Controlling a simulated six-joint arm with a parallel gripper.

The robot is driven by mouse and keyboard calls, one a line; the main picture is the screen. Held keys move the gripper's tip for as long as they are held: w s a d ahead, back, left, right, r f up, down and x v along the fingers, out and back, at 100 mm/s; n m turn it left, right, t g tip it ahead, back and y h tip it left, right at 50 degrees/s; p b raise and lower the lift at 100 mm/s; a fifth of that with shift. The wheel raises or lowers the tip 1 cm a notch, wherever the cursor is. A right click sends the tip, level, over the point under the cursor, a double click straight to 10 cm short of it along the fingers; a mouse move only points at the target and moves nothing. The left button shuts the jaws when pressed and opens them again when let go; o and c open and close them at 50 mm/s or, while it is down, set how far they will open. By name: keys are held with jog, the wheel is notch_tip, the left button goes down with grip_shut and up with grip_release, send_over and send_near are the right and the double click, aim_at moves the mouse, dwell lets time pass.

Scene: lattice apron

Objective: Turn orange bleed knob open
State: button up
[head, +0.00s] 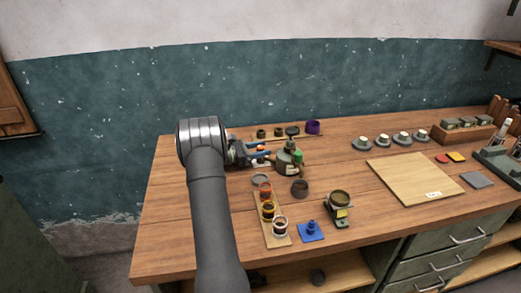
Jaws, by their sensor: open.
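My gripper (266,154) is at the back left of the bench, pointing right, with its blue-tipped fingers apart. The fingertips are close to the left side of a dark green bottle-like device (289,170) with a dark top and a brighter green part on its right. I cannot tell whether they touch it. I cannot make out an orange bleed knob; it may be hidden by the gripper or too small to see.
A wooden strip (282,241) with several small cups, one orange-red (265,189), lies in front. A dark cup (300,188), a blue plate with a peg (311,232) and a dark stand (339,208) are nearby. A pale board (414,179) lies right.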

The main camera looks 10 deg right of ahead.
jog(key=c, duration=0.9)
jog(key=shift+c, duration=0.2)
jog(key=shift+n+t, duration=0.3)
jog(key=shift+t, duration=0.1)
jog(key=n+t+y, duration=0.1)
jog(key=n+t, duration=0.1)
jog(key=t, duration=0.2)
jog(key=shift+s+n, duration=0.1)
jog(key=shift+n, duration=0.2)
jog(key=shift+n+t+y, duration=2)
jog(key=shift+n+t, duration=0.1)
jog(key=shift+t, duration=0.6)
